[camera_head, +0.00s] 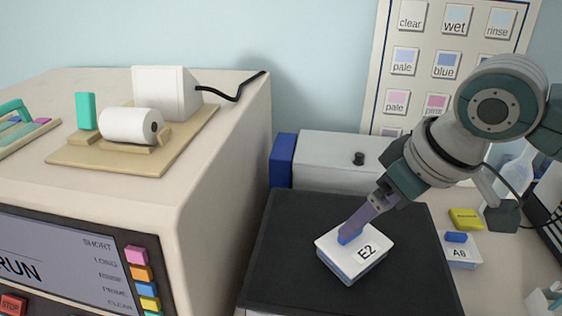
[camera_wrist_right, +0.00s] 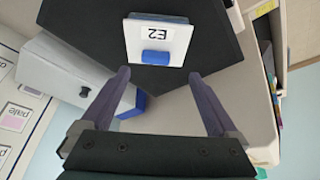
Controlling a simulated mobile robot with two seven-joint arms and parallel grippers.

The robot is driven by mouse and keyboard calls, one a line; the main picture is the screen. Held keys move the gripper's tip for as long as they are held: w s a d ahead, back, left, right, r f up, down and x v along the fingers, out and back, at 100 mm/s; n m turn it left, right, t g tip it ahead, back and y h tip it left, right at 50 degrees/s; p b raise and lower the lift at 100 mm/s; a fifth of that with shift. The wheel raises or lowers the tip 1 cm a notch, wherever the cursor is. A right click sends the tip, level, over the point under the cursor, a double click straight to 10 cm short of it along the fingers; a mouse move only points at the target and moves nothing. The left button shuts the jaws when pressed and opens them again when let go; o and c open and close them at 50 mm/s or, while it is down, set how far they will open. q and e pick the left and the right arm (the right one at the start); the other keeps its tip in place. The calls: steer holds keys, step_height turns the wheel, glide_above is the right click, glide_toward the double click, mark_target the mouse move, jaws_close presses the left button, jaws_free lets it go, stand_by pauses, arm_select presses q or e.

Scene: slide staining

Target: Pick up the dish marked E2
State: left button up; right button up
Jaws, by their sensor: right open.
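The dish marked E2 (camera_head: 352,254) is a white, square, lidded dish with a blue knob on top. It sits on a black mat (camera_head: 290,235) in the head view. It also shows in the right wrist view (camera_wrist_right: 143,32), with its label upside down and its blue knob nearest the gripper. My right gripper (camera_head: 352,236) reaches down from the right, with its fingertips over the knob in the head view. In the right wrist view its fingers (camera_wrist_right: 163,78) are spread wide with nothing between them, and the dish lies beyond the tips. My left gripper is not in view.
A dish marked A6 (camera_head: 460,252) and a yellow block (camera_head: 466,219) stand right of the mat. A large machine (camera_head: 215,170) with colored buttons rises on the left. A grey-white box (camera_head: 325,162) with a blue end stands behind the mat. The mat's left part is clear.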

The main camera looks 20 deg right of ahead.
mark_target(354, 245)
steer(key=shift+w+d+x, duration=0.1)
steer(key=shift+d+x, duration=0.05)
steer(key=shift+x, duration=1.45)
steer(key=shift+w+d+x, duration=0.15)
steer(key=shift+x, duration=1.5)
jaws_close()
steer(key=shift+r, duration=0.1)
